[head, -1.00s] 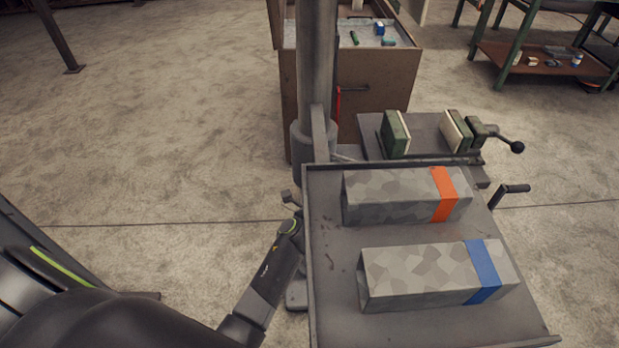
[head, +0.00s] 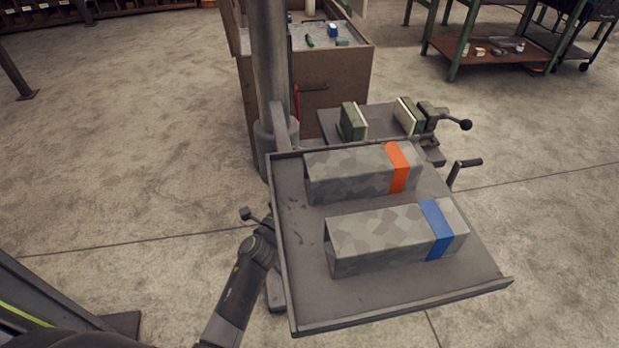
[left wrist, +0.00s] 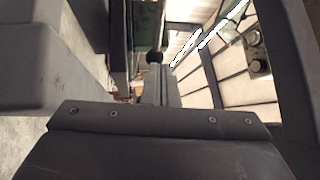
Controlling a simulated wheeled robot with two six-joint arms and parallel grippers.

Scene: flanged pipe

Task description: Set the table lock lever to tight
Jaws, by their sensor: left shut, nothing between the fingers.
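The grey work table (head: 285,215) is a rimmed plate beside a round column (head: 270,70). My left arm reaches up along the table's left edge, and its gripper end (head: 262,230) is beside that edge, partly hidden by it. A small dark knobbed piece (head: 246,213) sticks out there; I cannot tell whether it is the lock lever. In the left wrist view, my gripper's dark housing (left wrist: 155,120) fills the bottom, and a black round knob (left wrist: 154,57) on a stem shows beyond it. The left gripper is shut with nothing in it. My right gripper is not in view.
Two grey patterned blocks lie on the table, one with an orange band (head: 397,167), one with a blue band (head: 438,228). A crank handle (head: 466,164) sticks out at the right. A vise (head: 410,115) and a brown cabinet (head: 335,85) stand behind.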

